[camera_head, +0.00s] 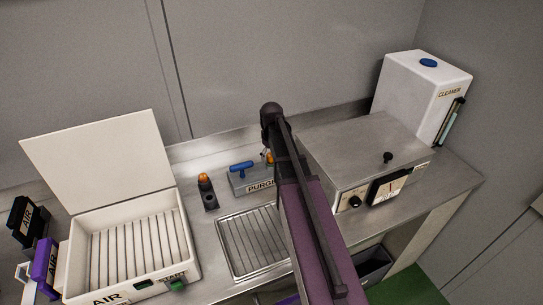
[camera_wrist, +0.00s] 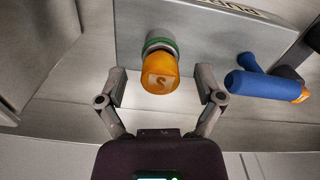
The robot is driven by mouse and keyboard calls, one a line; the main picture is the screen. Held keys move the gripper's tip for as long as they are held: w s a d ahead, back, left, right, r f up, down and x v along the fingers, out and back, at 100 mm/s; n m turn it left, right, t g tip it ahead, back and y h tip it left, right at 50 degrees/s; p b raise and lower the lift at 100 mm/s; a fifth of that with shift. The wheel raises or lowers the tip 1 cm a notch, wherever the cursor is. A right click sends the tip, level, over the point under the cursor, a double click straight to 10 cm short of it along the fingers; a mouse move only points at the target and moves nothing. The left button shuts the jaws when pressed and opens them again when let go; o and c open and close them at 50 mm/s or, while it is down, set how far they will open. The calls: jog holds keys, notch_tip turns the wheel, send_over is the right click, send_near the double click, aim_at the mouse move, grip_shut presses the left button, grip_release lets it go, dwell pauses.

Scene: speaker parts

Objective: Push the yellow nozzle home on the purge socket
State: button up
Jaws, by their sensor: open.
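The yellow-orange nozzle (camera_wrist: 160,74), marked with an S-like sign, is in the middle of the wrist view. It also shows small beside my arm in the head view (camera_head: 269,157). A green ring (camera_wrist: 158,43) shows behind it, at a grey socket (camera_wrist: 161,35) on the purge block (camera_wrist: 205,30). I cannot tell whether the nozzle touches the ring. My gripper (camera_wrist: 162,82) is open, with one finger on each side of the nozzle and visible gaps. In the head view my arm hides much of the area around the gripper.
A blue handle (camera_wrist: 262,84) lies beside the nozzle; it tops the block in the head view (camera_head: 242,167). Another orange-tipped part (camera_head: 205,180) stands left. A grated tray (camera_head: 252,243), an open white box (camera_head: 130,230), a steel unit (camera_head: 350,145) and a CLEANER container (camera_head: 420,90) surround it.

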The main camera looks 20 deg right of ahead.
jog(key=shift+r, duration=0.15)
notch_tip(320, 180, up, 9)
jog(key=p, duration=0.9)
jog(key=shift+f, duration=0.2)
dwell(0.3)
jog(key=shift+s+a, duration=0.3)
jog(key=shift+a, duration=0.15)
jog(key=s+a+m, duration=0.2)
jog(key=s+a, duration=1.2)
jog(key=s, duration=0.2)
jog(key=shift+m, duration=0.3)
dwell(0.4)
